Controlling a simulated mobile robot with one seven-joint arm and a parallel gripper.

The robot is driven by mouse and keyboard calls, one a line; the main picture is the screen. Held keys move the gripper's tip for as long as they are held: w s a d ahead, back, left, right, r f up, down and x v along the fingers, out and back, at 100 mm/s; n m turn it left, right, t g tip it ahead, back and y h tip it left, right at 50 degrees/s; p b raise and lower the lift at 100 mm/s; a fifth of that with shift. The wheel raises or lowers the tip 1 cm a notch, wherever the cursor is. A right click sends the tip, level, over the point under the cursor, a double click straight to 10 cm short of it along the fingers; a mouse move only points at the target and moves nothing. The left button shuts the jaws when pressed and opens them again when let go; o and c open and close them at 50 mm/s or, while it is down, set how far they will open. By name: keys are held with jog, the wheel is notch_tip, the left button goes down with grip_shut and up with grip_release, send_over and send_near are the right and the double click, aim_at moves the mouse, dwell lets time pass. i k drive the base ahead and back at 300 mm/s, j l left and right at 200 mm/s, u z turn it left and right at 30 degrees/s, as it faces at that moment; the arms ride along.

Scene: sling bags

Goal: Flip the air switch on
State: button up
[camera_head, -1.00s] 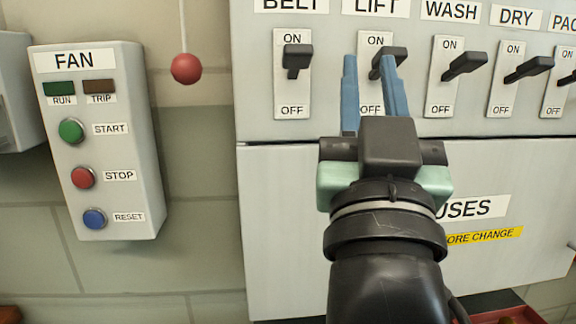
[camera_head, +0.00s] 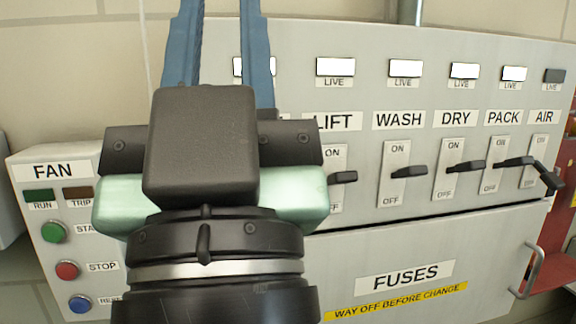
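The air switch (camera_head: 549,178) is at the far right of the panel's switch row, under the AIR label (camera_head: 543,117). Its black lever sticks out and slopes down to the right, lower than the neighbouring levers. The lamp (camera_head: 554,76) above it is dark, while the other visible lamps are bright. My gripper (camera_head: 219,12) is at the upper left, well left of the air switch. Its two blue fingers stand apart with nothing visible between them, and their ends reach the top edge of the picture. My gripper hides the BELT switch.
The LIFT (camera_head: 344,177), WASH (camera_head: 409,171), DRY (camera_head: 466,167) and PACK (camera_head: 514,162) levers stick out between my gripper and the air switch. A FAN box (camera_head: 35,222) is at left. A handle (camera_head: 530,270) and red surface (camera_head: 556,235) are at right.

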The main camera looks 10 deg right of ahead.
aim_at(553, 182)
jog(key=z, duration=1.4)
jog(key=k+l, duration=0.05)
